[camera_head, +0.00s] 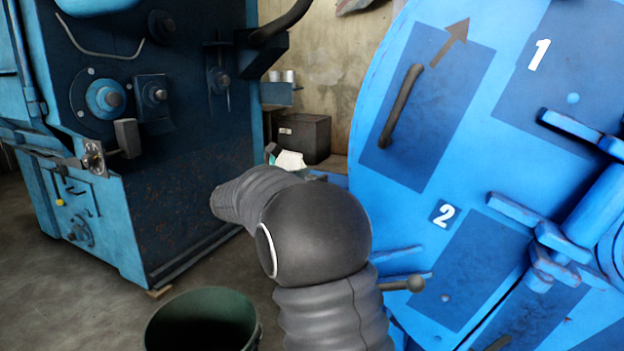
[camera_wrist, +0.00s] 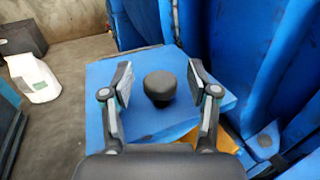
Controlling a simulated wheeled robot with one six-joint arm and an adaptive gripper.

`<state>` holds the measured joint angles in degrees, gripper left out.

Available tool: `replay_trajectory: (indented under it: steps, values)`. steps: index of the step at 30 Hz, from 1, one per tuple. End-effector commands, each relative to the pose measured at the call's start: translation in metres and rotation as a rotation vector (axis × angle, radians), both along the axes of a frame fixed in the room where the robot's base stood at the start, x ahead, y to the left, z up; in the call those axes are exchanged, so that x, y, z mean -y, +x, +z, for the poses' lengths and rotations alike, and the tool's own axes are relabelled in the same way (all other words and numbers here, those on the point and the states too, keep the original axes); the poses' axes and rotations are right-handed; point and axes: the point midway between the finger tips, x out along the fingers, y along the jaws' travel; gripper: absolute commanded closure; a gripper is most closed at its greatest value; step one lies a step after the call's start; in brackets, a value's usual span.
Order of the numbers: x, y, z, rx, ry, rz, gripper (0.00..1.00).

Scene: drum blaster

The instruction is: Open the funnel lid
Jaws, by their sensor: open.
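In the wrist view a flat blue panel, which looks like the funnel lid (camera_wrist: 140,119), carries a round black knob (camera_wrist: 160,86). My gripper (camera_wrist: 161,72) is open, with one finger to the left and one to the right of the knob. There are gaps between the fingers and the knob, and I see no contact. The lid looks shut, lying flat. In the head view my dark arm hides the gripper and the knob. Only a small blue edge shows beside the arm there, and I cannot tell if it is the lid.
The big blue drum machine (camera_head: 473,180) with a dark handle (camera_head: 400,106) stands on the right. A darker blue machine (camera_head: 150,170) stands at left. A green bin (camera_head: 203,322) is on the floor in front. A white bag (camera_wrist: 34,77) and dark box (camera_head: 304,138) lie behind.

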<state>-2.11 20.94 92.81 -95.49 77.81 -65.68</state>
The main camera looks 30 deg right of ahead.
Motion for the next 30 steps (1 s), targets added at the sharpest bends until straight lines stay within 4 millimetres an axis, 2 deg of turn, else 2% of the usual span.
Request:
replay_trajectory:
  steps: [11, 18, 30]
  values:
    - [0.0052, 0.0014, 0.0, 0.0, 0.001, 0.0, 0.4]
    - [0.005, 0.0014, 0.0, 0.0, 0.001, 0.0, 1.0]
    - [0.0118, 0.0, 0.0077, -0.015, 0.023, -0.009, 1.0]
